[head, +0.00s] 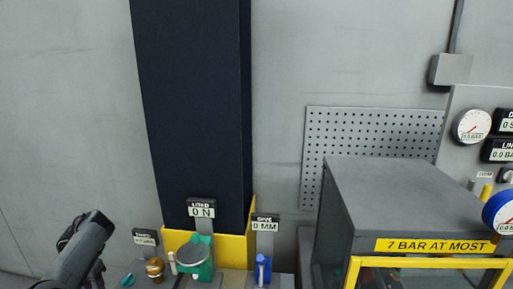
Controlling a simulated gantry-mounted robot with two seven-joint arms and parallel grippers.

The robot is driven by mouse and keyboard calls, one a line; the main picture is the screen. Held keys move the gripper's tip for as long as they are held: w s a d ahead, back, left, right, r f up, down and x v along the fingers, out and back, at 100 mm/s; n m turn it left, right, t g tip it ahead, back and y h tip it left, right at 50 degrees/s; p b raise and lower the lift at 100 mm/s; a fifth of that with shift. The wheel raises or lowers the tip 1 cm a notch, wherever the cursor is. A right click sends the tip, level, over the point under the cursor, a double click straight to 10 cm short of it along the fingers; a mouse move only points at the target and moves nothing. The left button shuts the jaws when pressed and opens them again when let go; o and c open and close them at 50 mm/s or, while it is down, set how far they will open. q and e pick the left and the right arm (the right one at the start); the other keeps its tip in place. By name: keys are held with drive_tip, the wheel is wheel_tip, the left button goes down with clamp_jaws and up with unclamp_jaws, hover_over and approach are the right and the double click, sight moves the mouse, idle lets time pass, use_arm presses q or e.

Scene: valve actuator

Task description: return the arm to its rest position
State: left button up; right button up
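A dark grey part of my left arm (80,252) shows at the lower left of the head view, tilted up to the right. Smaller dark parts show behind and below it, cut off by the bottom edge. I make out no gripper fingers on it. My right arm and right gripper are not in view. Whether either gripper holds anything is hidden.
A green device (199,258) under a "0 N" display (202,210), a brass part (155,268) and a blue part (263,268) stand at bottom centre. A grey box (395,195) with a yellow frame (430,262) stands right; gauges (471,126) are beyond it. A dark column (195,100) rises behind.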

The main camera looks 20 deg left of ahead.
use_arm(q)
drive_tip(key=s+a+r+m+y, duration=0.1)
drive_tip(key=s+a+m+y, duration=0.15)
drive_tip(key=a+m, duration=0.3)
drive_tip(key=s+a+r+m+y, duration=0.1)
drive_tip(key=s+a+m+y, duration=0.1)
drive_tip(key=a+m+y, duration=0.35)
drive_tip(key=d+f+m+t+h, duration=0.1)
drive_tip(key=d+f+m+t, duration=0.15)
drive_tip(key=d+m, duration=0.85)
drive_tip(key=d+f+m+t, duration=0.2)
drive_tip(key=d+f+m, duration=0.2)
drive_tip(key=d+m, duration=0.7)
drive_tip(key=s+d+f+m+h, duration=0.1)
drive_tip(key=s+d+m+h, duration=0.35)
drive_tip(key=d, duration=0.75)
drive_tip(key=s+d+f+m+h, duration=0.1)
drive_tip(key=s+d+f, duration=0.1)
drive_tip(key=s+d, duration=0.75)
drive_tip(key=s+d+f+m+h, duration=0.1)
drive_tip(key=s+d+m+h, duration=0.15)
drive_tip(key=d, duration=1.15)
wheel_tip(320, 180, up, 20)
drive_tip(key=p, duration=2)
drive_tip(key=shift+s+a+g, duration=0.15)
drive_tip(key=shift+s+g, duration=0.1)
drive_tip(key=shift+g, duration=0.2)
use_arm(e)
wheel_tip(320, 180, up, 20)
